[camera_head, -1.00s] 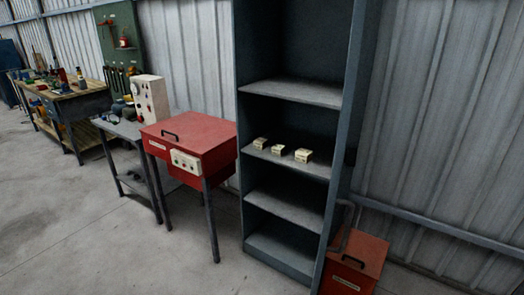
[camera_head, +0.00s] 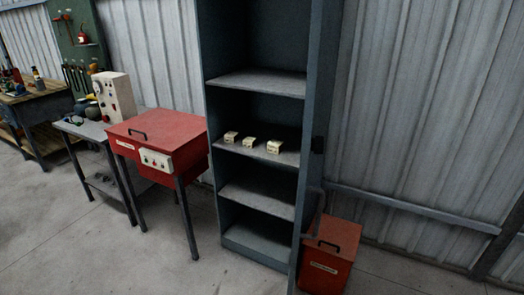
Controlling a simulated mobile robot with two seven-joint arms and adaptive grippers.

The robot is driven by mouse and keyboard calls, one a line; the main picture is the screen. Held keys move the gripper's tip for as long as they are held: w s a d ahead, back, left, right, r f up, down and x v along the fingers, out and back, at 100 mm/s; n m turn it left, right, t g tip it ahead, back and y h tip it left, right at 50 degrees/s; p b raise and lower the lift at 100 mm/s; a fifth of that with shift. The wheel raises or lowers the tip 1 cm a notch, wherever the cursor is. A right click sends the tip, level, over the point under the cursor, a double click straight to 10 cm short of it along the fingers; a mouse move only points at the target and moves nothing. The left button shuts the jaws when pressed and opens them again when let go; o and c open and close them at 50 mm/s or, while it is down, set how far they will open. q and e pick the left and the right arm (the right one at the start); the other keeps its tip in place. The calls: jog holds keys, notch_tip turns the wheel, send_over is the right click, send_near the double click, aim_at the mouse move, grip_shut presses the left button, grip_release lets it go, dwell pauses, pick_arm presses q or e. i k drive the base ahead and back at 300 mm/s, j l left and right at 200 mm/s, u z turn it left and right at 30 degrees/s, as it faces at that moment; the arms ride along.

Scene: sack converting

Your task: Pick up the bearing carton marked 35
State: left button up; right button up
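Three small pale cartons stand in a row on a middle shelf of the tall grey cabinet (camera_head: 258,197). They are the left carton (camera_head: 231,137), the middle carton (camera_head: 249,142) and the right carton (camera_head: 274,147). Each seems to have marks on its front, but they are too small to read, so I cannot tell which one is marked 35. The cartons stand apart from each other. Neither of my grippers is in view.
A red box on legs (camera_head: 165,127) stands left of the cabinet, beside a grey table (camera_head: 95,130) with a control box (camera_head: 114,96). A red bin (camera_head: 328,262) stands on the floor at the cabinet's right. The floor in front is clear.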

aim_at(274, 146)
jog(key=i+j+z, duration=0.15)
jog(key=z, duration=0.25)
jog(key=i+j+z, duration=0.1)
jog(key=z, duration=0.25)
jog(key=i+j+z, duration=0.1)
jog(key=j+z, duration=0.3)
jog(key=i+j+z, duration=0.15)
jog(key=j, duration=0.3)
jog(key=j+z, duration=0.2)
jog(key=j, duration=0.3)
jog(key=i, duration=0.05)
